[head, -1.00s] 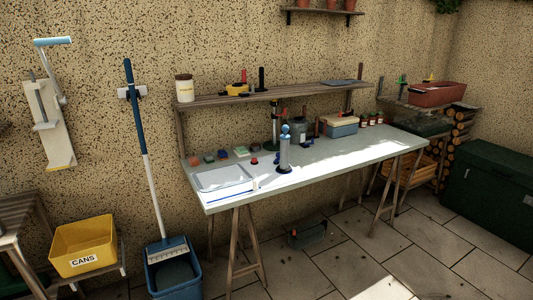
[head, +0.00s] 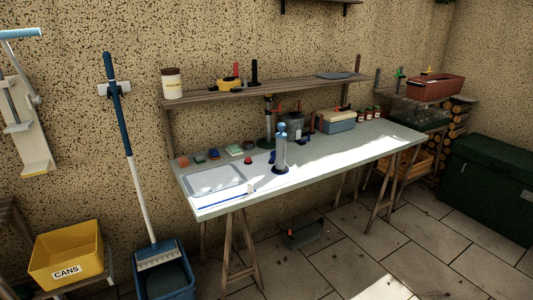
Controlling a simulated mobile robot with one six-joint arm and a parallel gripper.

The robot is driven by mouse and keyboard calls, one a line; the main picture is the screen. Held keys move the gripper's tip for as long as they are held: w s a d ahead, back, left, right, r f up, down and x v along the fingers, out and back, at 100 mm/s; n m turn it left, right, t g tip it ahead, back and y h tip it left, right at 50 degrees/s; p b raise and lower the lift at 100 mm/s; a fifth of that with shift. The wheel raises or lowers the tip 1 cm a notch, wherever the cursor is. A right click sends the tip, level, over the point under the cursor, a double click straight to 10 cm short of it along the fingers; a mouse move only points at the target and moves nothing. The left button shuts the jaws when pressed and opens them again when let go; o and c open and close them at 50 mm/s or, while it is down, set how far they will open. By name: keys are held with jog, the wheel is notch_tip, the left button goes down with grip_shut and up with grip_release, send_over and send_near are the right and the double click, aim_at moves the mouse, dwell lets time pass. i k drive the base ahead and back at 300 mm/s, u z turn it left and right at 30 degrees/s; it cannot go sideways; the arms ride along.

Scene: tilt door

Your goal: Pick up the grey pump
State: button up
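The grey pump (head: 281,152) stands upright on the workbench (head: 330,160), near the middle of its left half. It has a grey body, a light blue top and a dark round base. Small dark blue parts show beside it at its left. My gripper is not in view.
A pale tray (head: 215,181) lies at the bench's left end, with several small coloured blocks behind it. A toolbox (head: 335,122) stands farther right. A shelf (head: 290,85) runs above the back. A blue bin (head: 167,280) and yellow crate (head: 66,256) stand at left.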

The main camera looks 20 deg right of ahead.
aim_at(281, 168)
jog(key=u, duration=0.75)
jog(key=i, duration=1.15)
jog(key=u, duration=0.5)
